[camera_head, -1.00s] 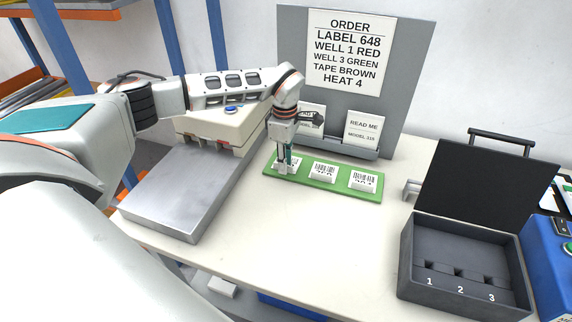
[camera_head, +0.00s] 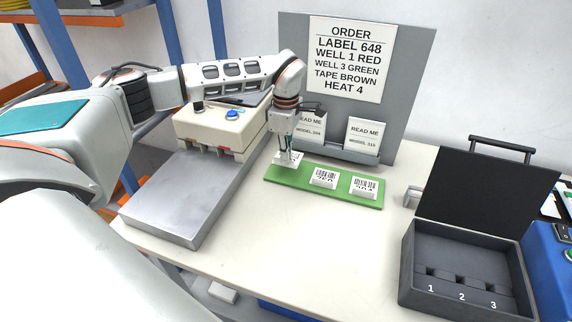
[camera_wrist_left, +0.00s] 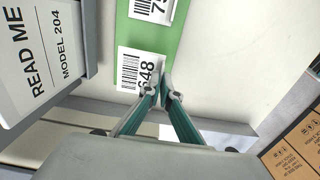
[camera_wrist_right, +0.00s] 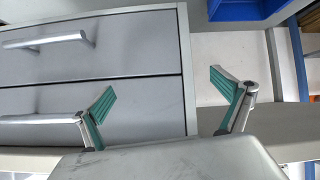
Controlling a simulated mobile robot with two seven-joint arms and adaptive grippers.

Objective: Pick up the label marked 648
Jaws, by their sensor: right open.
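The white label marked 648 (camera_head: 295,159) has a barcode and is held above the left end of the green tray (camera_head: 302,188). It also shows in the left wrist view (camera_wrist_left: 129,70), with its number beside the fingertips. My left gripper (camera_head: 286,157) is shut on its edge; in the left wrist view its fingertips (camera_wrist_left: 160,90) nearly meet there. Two other barcode labels, a middle one (camera_head: 324,178) and a right one (camera_head: 364,186), rest on the tray. My right gripper (camera_wrist_right: 165,95) is open and empty, away from the table top.
Behind the tray stands a grey board with an order sheet (camera_head: 350,60) and READ ME cards (camera_head: 364,135). A cream machine with a metal plate (camera_head: 185,195) is at left. An open black case (camera_head: 408,265) with numbered wells is at right. The table front is clear.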

